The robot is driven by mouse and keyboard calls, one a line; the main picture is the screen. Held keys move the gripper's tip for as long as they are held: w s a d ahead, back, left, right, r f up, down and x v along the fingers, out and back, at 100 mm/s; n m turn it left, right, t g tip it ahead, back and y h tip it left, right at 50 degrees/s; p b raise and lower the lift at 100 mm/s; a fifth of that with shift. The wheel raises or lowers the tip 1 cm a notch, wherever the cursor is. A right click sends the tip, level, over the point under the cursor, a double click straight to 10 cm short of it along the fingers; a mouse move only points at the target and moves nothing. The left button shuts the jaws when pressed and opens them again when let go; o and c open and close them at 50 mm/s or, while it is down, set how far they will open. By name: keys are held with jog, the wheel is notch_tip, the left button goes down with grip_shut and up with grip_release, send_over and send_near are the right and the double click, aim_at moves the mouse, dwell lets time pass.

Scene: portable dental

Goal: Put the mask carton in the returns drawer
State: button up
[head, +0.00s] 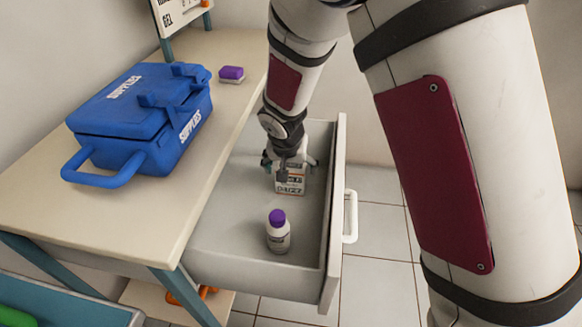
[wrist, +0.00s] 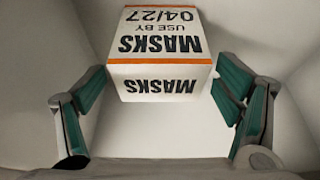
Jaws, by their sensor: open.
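The mask carton (head: 290,182) is a white box with orange edging and black lettering. It sits inside the open grey drawer (head: 228,211), toward the far end. In the wrist view the carton (wrist: 160,50) reads "MASKS" and "USE BY 04/27". My gripper (head: 289,163) is down in the drawer at the carton and partly hides it. In the wrist view its two teal-padded fingers (wrist: 160,108) are spread wide, one on each side, with gaps between them and the carton. No label for the drawer is visible.
A white bottle with a purple cap (head: 278,232) stands in the drawer's near part. A blue supplies case (head: 140,118) and a small purple-and-white block (head: 231,75) are on the tabletop (head: 45,190). The drawer's front wall has a white handle (head: 351,216).

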jog(key=p+v, duration=0.2)
jog(key=v, duration=0.9)
jog(key=shift+r, duration=0.15)
jog(key=s+d+r+g, duration=0.2)
jog(key=s+d+r, duration=1.1)
jog(key=s+d, duration=0.25)
jog(key=s+d+n+g, duration=0.1)
jog(key=s, duration=0.8)
jog(key=s+d+r+n+g, duration=0.1)
jog(key=s+d, duration=0.1)
jog(key=s, duration=0.8)
jog(key=shift+s+r+y, duration=0.25)
jog(key=shift+y, duration=0.05)
